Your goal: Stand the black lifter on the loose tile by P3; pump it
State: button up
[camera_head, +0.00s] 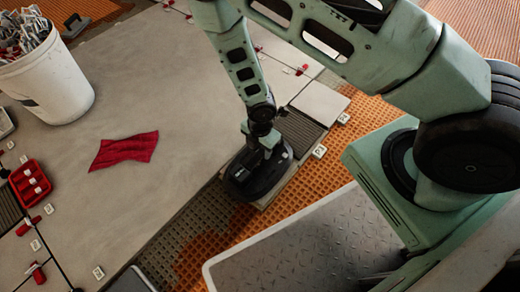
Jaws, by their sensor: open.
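My gripper (266,152) points down at the end of my arm, near the middle of the view. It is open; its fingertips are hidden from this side. A black rounded mass, seemingly the black lifter (258,186), shows directly under it. I cannot tell where gripper and lifter part, or whether they touch. A pale tile (279,191) shows as a narrow strip beneath, at the edge of the orange-brown grid. The lifter appears to be over this tile; contact is hidden. A small white label (319,152) stands just right of it, its lettering too small to read surely.
A large grey slab (180,95) fills the left and middle. On it lie a red cloth (124,150) and a white bucket (46,78) of metal clips. A red tray (31,183) is at far left. A grey ribbed plate (310,245) lies in front.

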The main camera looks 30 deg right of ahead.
notch_tip(320, 180, up, 13)
jog(key=p, duration=0.5)
jog(key=shift+f+p, duration=0.2)
jog(key=shift+p, duration=0.1)
dwell(1.0)
